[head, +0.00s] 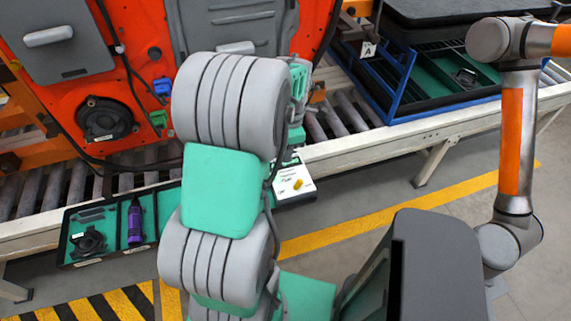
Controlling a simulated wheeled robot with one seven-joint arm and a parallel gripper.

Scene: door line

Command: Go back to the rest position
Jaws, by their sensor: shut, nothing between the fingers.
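My grey and teal arm rises through the middle of the head view, bent, with its upper end in front of the orange door panel (125,75). My gripper is hidden behind the arm's thick links, so its fingers do not show. Some teal parts stick out at the right of the upper link, but I cannot make out jaws there.
A roller conveyor (350,160) runs behind my arm. A tray (66,245) with a purple tool (135,222) lies at the left. A white card (293,184) bears a yellow piece (298,184). A blue-framed rack (400,85) and an orange-grey arm (512,150) stand right.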

